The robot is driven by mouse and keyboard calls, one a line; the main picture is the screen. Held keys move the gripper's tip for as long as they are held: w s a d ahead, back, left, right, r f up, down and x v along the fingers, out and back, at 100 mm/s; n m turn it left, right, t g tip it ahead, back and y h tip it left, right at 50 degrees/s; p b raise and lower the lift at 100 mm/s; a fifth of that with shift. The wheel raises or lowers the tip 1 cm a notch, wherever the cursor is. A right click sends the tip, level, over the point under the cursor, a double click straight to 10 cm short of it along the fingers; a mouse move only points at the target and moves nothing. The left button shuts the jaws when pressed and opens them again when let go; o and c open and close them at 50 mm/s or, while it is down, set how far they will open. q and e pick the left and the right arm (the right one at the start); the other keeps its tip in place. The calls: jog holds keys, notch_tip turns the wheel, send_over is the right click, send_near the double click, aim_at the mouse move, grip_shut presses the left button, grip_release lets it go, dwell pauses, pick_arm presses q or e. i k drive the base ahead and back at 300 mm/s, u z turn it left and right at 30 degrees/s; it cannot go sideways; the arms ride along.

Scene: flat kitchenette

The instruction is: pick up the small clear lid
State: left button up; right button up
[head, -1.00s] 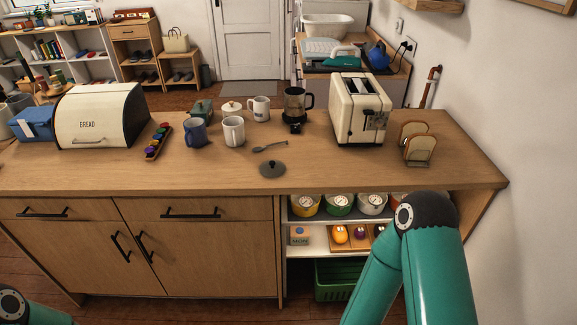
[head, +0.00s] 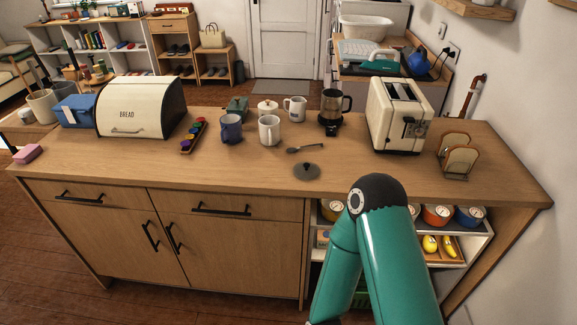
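A small round lid (head: 307,171) with a dark knob lies flat on the wooden counter, near its front edge. It looks dark grey, perhaps see-through; I cannot tell for sure. A second lid-like white top with a knob sits on a white pot (head: 268,109) farther back. My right arm's teal links rise in front of the counter, just below and to the right of the dark lid. Neither of my grippers shows in the head view.
A spoon (head: 305,149) lies just behind the lid. The counter (head: 220,172) left of the lid is clear.

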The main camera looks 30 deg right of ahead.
aim_at(302, 169)
jog(key=u, duration=0.1)
jog(key=i, duration=1)
jog(key=z, duration=0.7)
